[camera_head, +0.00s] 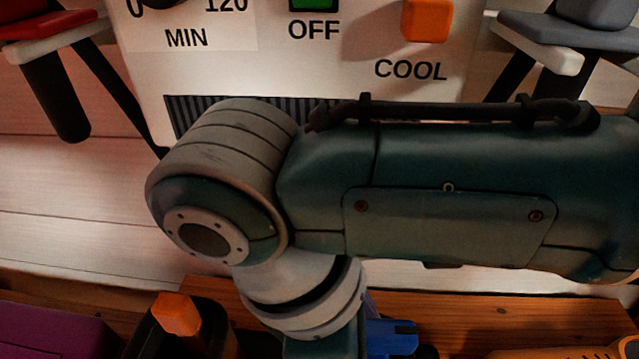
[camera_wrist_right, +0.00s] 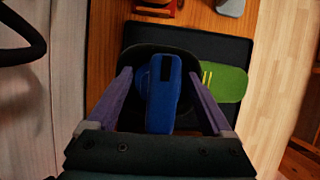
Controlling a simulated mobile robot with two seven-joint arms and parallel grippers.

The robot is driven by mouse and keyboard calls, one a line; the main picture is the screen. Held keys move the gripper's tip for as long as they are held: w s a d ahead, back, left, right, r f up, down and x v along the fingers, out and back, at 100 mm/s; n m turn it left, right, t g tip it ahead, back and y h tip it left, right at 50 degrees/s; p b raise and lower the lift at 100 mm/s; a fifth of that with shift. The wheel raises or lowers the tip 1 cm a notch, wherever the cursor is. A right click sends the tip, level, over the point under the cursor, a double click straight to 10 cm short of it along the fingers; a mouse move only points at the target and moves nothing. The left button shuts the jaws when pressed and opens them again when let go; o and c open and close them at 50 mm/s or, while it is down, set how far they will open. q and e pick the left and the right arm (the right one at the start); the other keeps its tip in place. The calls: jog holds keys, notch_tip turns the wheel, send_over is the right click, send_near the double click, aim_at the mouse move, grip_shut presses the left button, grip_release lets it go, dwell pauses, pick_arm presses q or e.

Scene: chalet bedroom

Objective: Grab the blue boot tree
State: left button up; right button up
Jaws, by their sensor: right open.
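The blue boot tree (camera_wrist_right: 162,100) is in the middle of the right wrist view, with a dark slot near its top end. Part of a blue thing, likely the same boot tree (camera_head: 390,338), shows at the bottom of the head view beside my arm. My right gripper (camera_wrist_right: 157,73) is open, with one purple finger on each side of the boot tree. I cannot tell whether the fingers touch it. In the head view my right arm crosses from the right and hides much of the middle. My left gripper is not in view.
A white panel (camera_head: 280,70) marked MIN, OFF and COOL stands behind my arm. Red and grey items on dark supports flank it. A wooden surface (camera_head: 500,315) lies below. A black tray or mat (camera_wrist_right: 222,48) and a green piece (camera_wrist_right: 226,83) are near the boot tree.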

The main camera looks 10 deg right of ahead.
grip_shut()
dwell(0.6)
dwell(0.8)
